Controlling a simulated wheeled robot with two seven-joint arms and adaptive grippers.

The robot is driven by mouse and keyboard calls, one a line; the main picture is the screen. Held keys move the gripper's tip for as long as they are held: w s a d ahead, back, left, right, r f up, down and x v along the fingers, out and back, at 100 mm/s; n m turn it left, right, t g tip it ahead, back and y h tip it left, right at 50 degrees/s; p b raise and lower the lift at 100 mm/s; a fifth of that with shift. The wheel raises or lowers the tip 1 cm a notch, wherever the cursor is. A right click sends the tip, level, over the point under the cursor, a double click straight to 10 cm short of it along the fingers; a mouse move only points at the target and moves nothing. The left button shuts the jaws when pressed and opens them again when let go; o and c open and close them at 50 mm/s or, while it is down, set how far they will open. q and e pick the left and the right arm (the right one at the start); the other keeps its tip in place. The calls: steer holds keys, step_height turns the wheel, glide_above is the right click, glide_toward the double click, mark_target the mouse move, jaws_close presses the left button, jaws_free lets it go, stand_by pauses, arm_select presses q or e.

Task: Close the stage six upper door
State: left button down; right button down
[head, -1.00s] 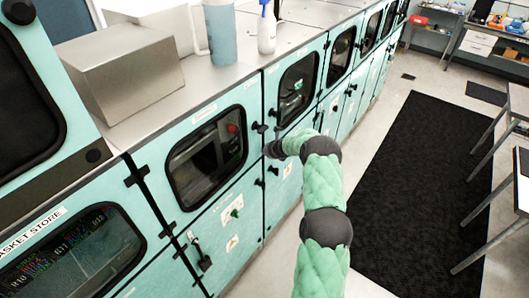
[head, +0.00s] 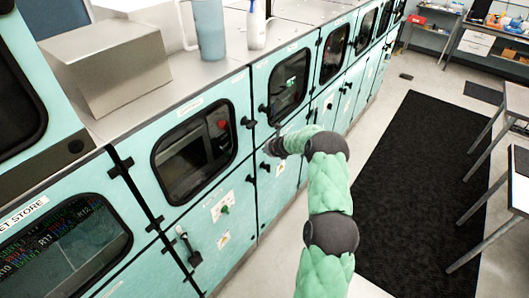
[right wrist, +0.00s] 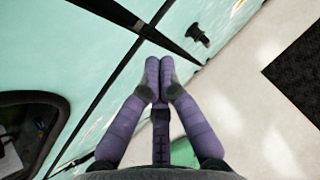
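The row of teal cabinets has upper doors with dark windows: a near one (head: 195,150) and a second (head: 288,85) farther along. They look flush with the cabinet front. Their labels are too small to read, so I cannot tell which is stage six. My right gripper (head: 268,147) is at the cabinet front, just below the second windowed door; its fingers are hard to make out there. In the right wrist view the purple fingers of this gripper (right wrist: 159,73) meet at the tips with nothing between them, over a black seam between teal panels. My left gripper is not in view.
Black latches and knobs (right wrist: 198,35) stick out from the cabinet fronts. A metal box (head: 115,60), a blue jug (head: 209,30) and a spray bottle (head: 256,25) stand on top. A black mat (head: 420,170) lies on open floor at right, with tables (head: 495,215) beyond.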

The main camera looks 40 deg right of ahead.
steer(key=d+v, duration=0.1)
steer(key=v, duration=0.6)
steer(key=shift+d+r, duration=0.15)
steer(key=shift+d, duration=0.2)
steer(key=shift+s, duration=0.25)
